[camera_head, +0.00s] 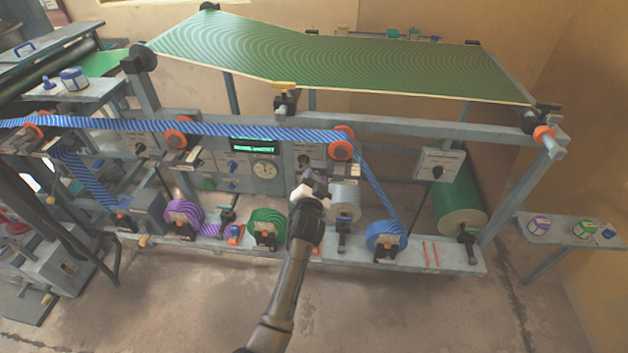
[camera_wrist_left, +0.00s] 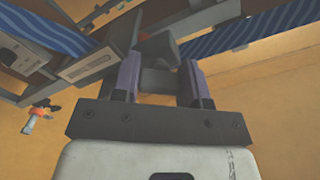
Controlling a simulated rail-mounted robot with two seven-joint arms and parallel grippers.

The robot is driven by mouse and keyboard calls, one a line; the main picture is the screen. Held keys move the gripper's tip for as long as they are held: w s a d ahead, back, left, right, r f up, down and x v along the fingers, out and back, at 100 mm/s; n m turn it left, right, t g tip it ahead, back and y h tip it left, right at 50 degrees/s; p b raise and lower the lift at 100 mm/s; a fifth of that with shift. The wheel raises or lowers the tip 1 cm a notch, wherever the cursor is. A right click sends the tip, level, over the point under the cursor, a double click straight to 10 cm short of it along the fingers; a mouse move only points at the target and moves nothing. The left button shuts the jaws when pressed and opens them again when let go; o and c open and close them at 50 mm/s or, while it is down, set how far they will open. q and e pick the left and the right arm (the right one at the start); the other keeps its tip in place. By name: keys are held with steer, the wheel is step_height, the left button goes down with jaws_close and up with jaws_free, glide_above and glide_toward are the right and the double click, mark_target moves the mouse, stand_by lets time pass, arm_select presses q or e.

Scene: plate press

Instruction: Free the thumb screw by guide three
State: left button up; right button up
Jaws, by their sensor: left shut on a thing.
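My left gripper (camera_head: 313,180) is in the middle of the head view, in front of the press frame and just below and left of an orange-flanged roller (camera_head: 343,143). In the left wrist view its two purple fingers (camera_wrist_left: 158,84) are closed on a dark grey knob (camera_wrist_left: 160,80), which looks like the thumb screw. A dark grey block stands directly behind the knob, with a bit of orange beside it. In the head view the gripper hides the knob. I cannot read a guide number. My right gripper is not in view.
A blue striped web (camera_head: 245,130) runs over the orange rollers close above the gripper. A grey spool (camera_head: 345,200), a green spool (camera_head: 267,222) and a blue spool (camera_head: 385,234) sit near my arm. A green sheet (camera_head: 330,62) spans the top. The floor in front is clear.

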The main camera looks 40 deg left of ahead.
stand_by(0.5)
arm_select(q)
steer(key=o, duration=0.9)
